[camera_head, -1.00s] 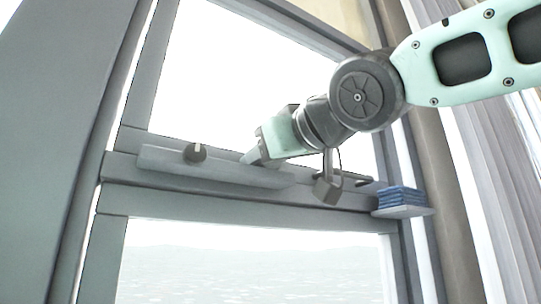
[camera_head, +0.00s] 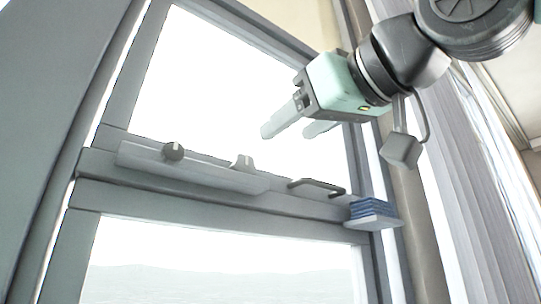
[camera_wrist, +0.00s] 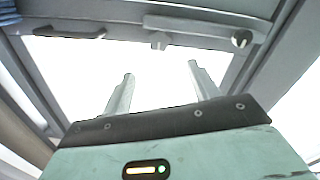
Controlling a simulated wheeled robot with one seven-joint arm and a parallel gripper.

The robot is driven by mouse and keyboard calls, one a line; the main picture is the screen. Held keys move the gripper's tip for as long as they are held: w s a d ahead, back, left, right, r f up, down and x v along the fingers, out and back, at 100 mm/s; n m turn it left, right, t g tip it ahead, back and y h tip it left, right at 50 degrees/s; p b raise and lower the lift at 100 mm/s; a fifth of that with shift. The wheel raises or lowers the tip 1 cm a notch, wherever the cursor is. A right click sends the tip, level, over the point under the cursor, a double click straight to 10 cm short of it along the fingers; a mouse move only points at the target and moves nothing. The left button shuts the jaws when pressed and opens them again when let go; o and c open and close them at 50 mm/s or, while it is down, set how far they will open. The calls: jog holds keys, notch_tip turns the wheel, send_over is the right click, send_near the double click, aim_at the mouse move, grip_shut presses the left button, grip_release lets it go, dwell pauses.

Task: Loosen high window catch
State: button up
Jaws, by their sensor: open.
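A round dark knob with a pale mark (camera_head: 174,151) sits on the left of a long grey ledge (camera_head: 205,173) along the window's middle rail. A small grey wedge-shaped piece (camera_head: 243,162) stands further right on that ledge. I cannot tell which of the two is the catch. The wrist view shows the knob (camera_wrist: 241,38) at the upper right and the wedge (camera_wrist: 159,41) at the upper middle. My gripper (camera_head: 287,131) is open and empty, up and right of the wedge and apart from it. Its two fingers (camera_wrist: 155,82) are spread in the wrist view.
A dark bar handle (camera_head: 318,186) is on the rail right of the wedge. A small shelf with a blue stack (camera_head: 370,209) juts out at the rail's right end. Window frame and curtain (camera_head: 455,190) bound the right.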

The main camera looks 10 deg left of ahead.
jog(key=shift+b+v, duration=2.15)
jog(key=shift+b, duration=0.45)
